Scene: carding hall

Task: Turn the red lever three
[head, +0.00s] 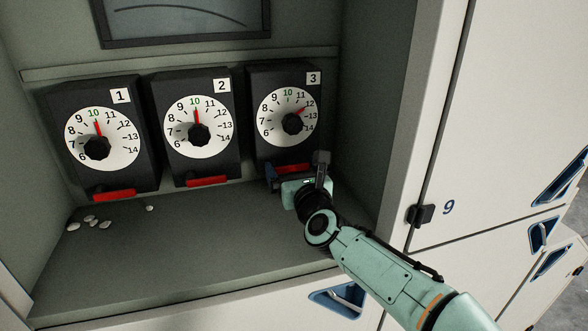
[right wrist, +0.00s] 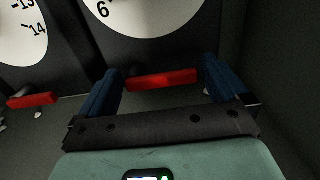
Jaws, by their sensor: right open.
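Red lever three (head: 292,169) sits at the foot of the black dial unit marked 3 (head: 285,139). It lies roughly level and is partly covered by my gripper. My right gripper (head: 297,172) is open in front of it. In the right wrist view, the lever (right wrist: 162,79) shows between the blue fingers of my right gripper (right wrist: 161,84), with a gap visible at the left finger; contact at the right finger is hard to tell. The red needle of dial 3 (head: 301,111) points near 12. My left gripper is not in view.
Dial units 1 (head: 97,137) and 2 (head: 197,127) stand to the left, with red levers (head: 113,195) and (head: 207,181) below; their needles point near 10. Small pale bits (head: 91,219) lie on the shelf (head: 180,245). The alcove's right wall (head: 365,110) is close to my right gripper.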

